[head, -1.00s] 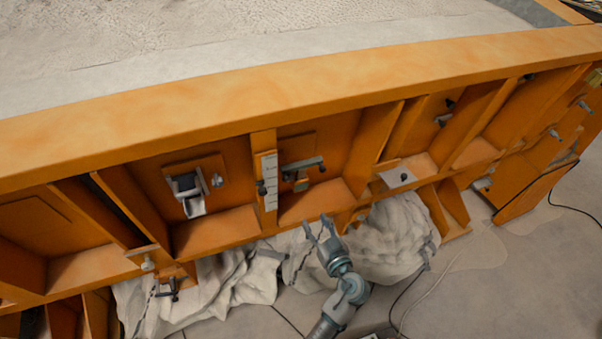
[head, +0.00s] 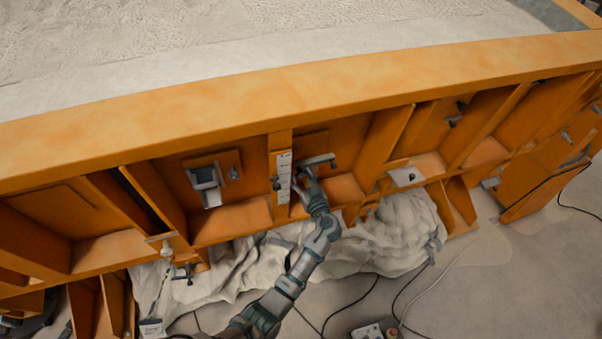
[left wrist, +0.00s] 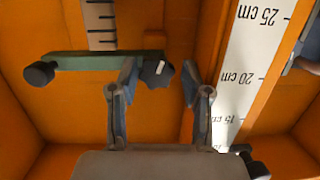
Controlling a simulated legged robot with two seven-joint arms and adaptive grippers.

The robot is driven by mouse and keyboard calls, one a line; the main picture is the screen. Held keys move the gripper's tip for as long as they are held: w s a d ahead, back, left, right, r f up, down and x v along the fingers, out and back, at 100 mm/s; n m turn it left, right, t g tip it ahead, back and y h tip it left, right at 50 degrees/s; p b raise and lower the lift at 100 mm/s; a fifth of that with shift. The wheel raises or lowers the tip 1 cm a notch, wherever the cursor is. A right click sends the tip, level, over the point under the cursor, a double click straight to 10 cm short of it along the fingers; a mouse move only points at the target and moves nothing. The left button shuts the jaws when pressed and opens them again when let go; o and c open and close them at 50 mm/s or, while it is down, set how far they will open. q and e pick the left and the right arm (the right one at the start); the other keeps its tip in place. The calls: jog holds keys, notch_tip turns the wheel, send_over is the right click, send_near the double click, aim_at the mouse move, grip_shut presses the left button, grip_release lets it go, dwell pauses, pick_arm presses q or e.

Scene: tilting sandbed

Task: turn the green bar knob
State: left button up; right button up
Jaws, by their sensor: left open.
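The green bar (head: 321,159) is fixed to the back of an orange bay and also crosses the upper left of the left wrist view (left wrist: 88,62). A dark lobed knob (left wrist: 157,73) sits at its end nearest the ruler. A round black knob (left wrist: 38,74) sits at the other end. My left gripper (head: 306,177) is in front of the bar's left end in the head view. In the left wrist view its fingers (left wrist: 158,84) are open, with the lobed knob appearing between them. I cannot tell whether they touch it. My right gripper is not in view.
A white centimetre ruler (head: 284,178) stands on the post beside the bar. Orange dividers wall the bay on both sides. A grey clamp-like device (head: 206,186) is in the bay to the left. Crumpled pale cloth (head: 385,235) and cables lie below.

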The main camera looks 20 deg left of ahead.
pick_arm(q)
jog(key=shift+w+a, duration=0.15)
jog(key=shift+w, duration=0.15)
jog(key=shift+d, duration=0.2)
jog(key=shift+d, duration=0.1)
jog(key=shift+c, duration=1)
jog(key=shift+s+r, duration=0.1)
jog(key=c, duration=0.7)
jog(key=shift+r, duration=0.1)
jog(key=shift+m+b, duration=0.3)
